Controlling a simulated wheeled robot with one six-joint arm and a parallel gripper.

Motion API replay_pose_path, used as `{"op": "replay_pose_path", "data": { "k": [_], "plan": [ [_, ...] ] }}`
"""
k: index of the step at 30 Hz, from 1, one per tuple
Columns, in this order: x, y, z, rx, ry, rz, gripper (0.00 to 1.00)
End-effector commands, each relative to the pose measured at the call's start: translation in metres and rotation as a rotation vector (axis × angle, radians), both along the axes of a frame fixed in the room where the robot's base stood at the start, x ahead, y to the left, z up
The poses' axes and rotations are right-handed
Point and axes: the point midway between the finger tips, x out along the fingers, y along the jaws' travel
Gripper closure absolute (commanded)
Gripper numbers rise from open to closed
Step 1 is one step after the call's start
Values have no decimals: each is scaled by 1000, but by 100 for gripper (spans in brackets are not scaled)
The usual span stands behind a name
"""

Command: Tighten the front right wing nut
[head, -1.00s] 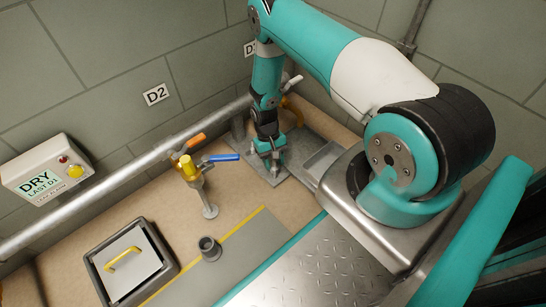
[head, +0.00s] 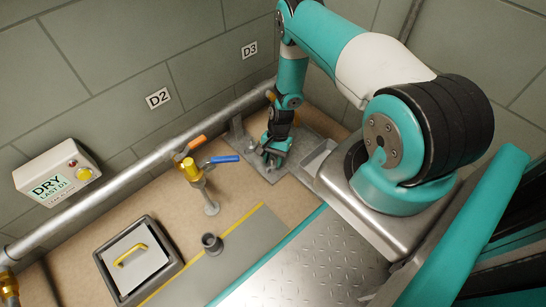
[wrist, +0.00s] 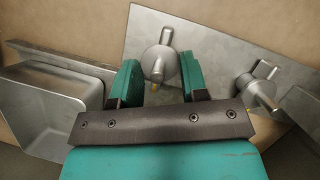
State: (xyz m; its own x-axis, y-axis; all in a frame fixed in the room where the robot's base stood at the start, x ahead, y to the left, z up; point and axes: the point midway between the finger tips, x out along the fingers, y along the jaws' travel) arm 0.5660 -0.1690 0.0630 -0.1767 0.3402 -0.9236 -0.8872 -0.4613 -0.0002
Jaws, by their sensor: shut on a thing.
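My gripper (head: 271,157) is low over a grey metal plate (head: 247,160) near the wall pipe. In the wrist view its two green fingers (wrist: 160,82) stand on either side of a silver wing nut (wrist: 158,62), shut on it. The nut has a round base and an upright wing; its lower part is partly hidden by the gripper. A second silver wing nut (wrist: 258,88) stands on the plate to the right in the wrist view, clear of the fingers. In the head view the gripper hides the held nut.
A shallow metal tray (head: 318,156) adjoins the plate; it shows at left in the wrist view (wrist: 50,110). A yellow valve with blue and orange handles (head: 192,170) stands left of the plate. A pipe (head: 150,158) runs along the wall.

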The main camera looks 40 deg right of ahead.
Motion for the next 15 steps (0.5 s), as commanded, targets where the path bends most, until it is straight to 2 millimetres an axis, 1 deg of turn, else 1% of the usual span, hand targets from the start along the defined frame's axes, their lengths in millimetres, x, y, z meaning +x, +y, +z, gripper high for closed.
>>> {"op": "replay_pose_path", "data": {
  "k": [6, 15],
  "plan": [
    [0, -1, 0, -2, -2, -56, 83],
    [0, -1, -1, -3, -3, -71, 83]
  ]
}}
